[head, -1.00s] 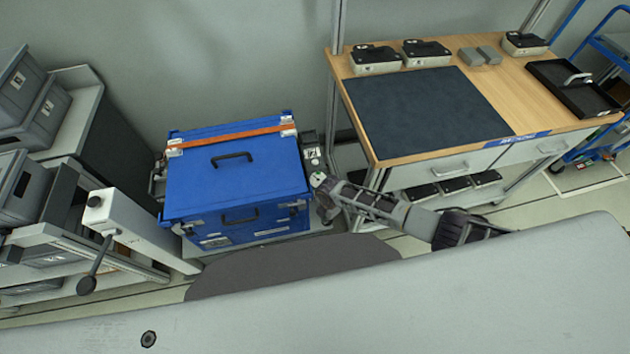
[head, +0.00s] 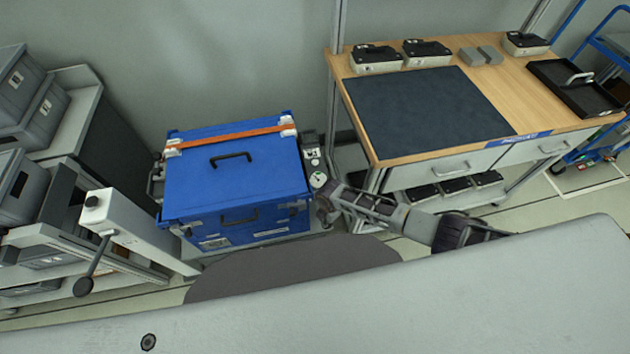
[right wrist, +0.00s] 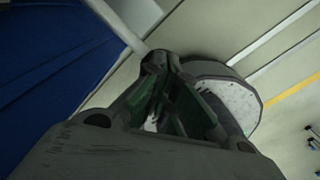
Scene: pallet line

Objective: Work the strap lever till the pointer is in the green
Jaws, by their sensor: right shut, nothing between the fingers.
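A blue case (head: 235,185) stands left of centre in the head view, with an orange strap (head: 232,133) across its lid. Beside its right side is a grey unit (head: 310,146) with a round white gauge (head: 318,180). The gauge shows a little green, but the pointer is too small to read against it. I cannot make out the strap lever. My right gripper (head: 325,207) is shut and empty, just below the gauge and right of the case's front corner. The right wrist view shows its fingers (right wrist: 165,95) close together, with the blue case (right wrist: 50,50) at left. My left gripper is not in view.
A workbench (head: 400,150) with a dark mat stands right of the unit. At left is a white post (head: 125,222) with a black-knobbed handle, near racks of grey bins (head: 20,90). A pale dark-rimmed disc (right wrist: 225,95) behind my fingers is unclear.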

